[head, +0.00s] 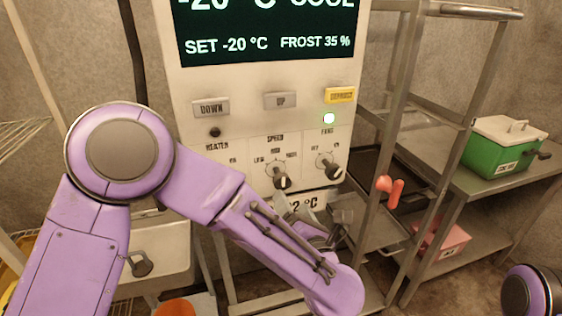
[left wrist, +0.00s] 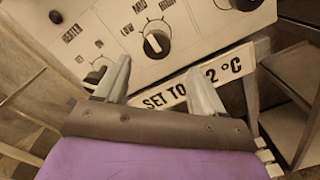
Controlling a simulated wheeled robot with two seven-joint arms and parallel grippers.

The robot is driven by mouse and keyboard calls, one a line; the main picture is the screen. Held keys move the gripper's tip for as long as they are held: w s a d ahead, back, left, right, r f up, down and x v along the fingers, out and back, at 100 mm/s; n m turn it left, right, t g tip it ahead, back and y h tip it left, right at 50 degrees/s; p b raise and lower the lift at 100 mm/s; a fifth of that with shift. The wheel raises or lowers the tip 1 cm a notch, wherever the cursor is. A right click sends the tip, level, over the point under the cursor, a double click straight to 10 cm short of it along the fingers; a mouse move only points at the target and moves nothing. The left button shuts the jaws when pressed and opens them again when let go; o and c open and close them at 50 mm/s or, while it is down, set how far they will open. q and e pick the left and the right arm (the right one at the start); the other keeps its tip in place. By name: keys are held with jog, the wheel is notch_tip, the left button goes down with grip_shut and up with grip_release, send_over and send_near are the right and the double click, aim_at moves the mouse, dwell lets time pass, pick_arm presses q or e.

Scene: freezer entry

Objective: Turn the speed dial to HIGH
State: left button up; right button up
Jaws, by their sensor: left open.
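The speed dial (head: 279,176) is a round dark knob with a pale grip bar, low on the white control panel (head: 200,70), under the SPEED label. Its bar slants from upper left to lower right in the head view; I cannot tell which mark it points at. In the left wrist view the dial (left wrist: 156,40) lies just beyond and between the fingertips, below LOW and MED lettering. My left gripper (left wrist: 159,75) is open and empty, its fingers apart, not visibly touching the dial. My forearm partly hides this gripper in the head view. My right gripper is out of view.
A "SET TO" sign (left wrist: 190,86) lies below the panel. Metal shelving (head: 400,130) with a green box (head: 497,148) stands right.

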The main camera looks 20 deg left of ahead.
aim_at(284, 184)
pick_arm(q)
jog(key=shift+n, duration=0.4)
jog(key=p+x, duration=0.1)
jog(key=x, duration=0.2)
jog(key=p+x, duration=0.1)
jog(key=x, duration=0.2)
jog(key=r+p+x, duration=0.1)
jog(key=x, duration=0.2)
jog(key=shift+w+a+p, duration=0.25)
jog(key=shift+w+p, duration=0.05)
jog(key=shift+w+a, duration=0.15)
jog(key=shift+w, duration=0.15)
jog(key=c, duration=1)
jog(key=shift+c, duration=0.2)
